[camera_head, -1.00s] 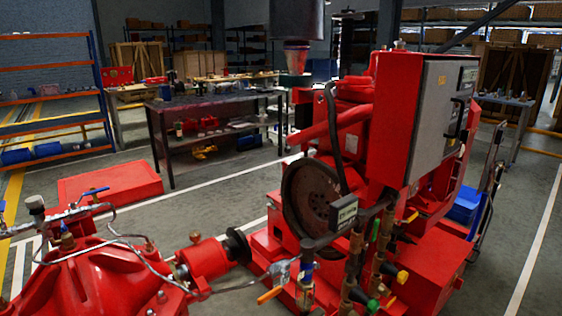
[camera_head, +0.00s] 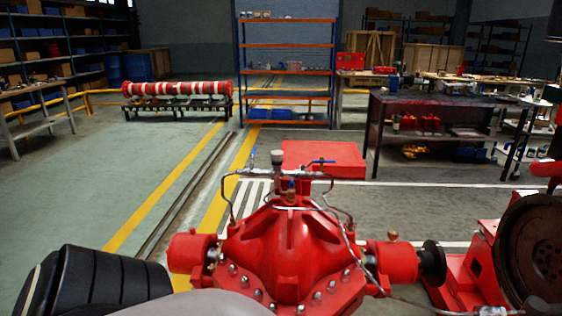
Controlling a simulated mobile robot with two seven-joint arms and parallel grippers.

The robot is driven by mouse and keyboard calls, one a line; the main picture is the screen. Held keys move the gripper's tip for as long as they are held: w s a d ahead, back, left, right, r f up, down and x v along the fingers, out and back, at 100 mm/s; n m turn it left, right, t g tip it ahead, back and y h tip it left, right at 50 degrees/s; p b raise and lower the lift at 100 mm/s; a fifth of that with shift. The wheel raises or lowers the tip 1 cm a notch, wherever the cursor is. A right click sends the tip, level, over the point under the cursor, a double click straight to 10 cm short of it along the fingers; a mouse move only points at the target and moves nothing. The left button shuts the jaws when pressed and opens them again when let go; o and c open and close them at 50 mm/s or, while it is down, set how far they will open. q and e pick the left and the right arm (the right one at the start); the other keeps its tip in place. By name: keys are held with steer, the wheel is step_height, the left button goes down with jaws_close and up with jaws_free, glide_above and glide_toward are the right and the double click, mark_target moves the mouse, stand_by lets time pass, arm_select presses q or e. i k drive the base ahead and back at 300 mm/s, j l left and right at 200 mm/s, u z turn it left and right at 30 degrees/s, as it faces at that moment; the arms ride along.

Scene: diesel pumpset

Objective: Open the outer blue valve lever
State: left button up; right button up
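The red pump (camera_head: 285,250) stands low in the middle of the head view, with thin metal piping across its top. One small blue valve lever (camera_head: 322,161) is at the right end of this piping and lies roughly level. Another small blue lever (camera_head: 252,157) is at the left end and looks closer to upright. Both are small, so their exact valve positions are hard to read. A dark ribbed part and a pale grey surface, which look like my arm, fill the lower left. Neither gripper is in view.
A red block (camera_head: 324,160) lies on the floor behind the pump. The engine's flywheel (camera_head: 533,250) is at the right edge. A dark workbench (camera_head: 440,107) and an orange-and-blue rack (camera_head: 287,70) stand behind. The floor left of the pump is clear.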

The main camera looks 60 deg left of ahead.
mark_target(253, 153)
steer(key=u, duration=1.15)
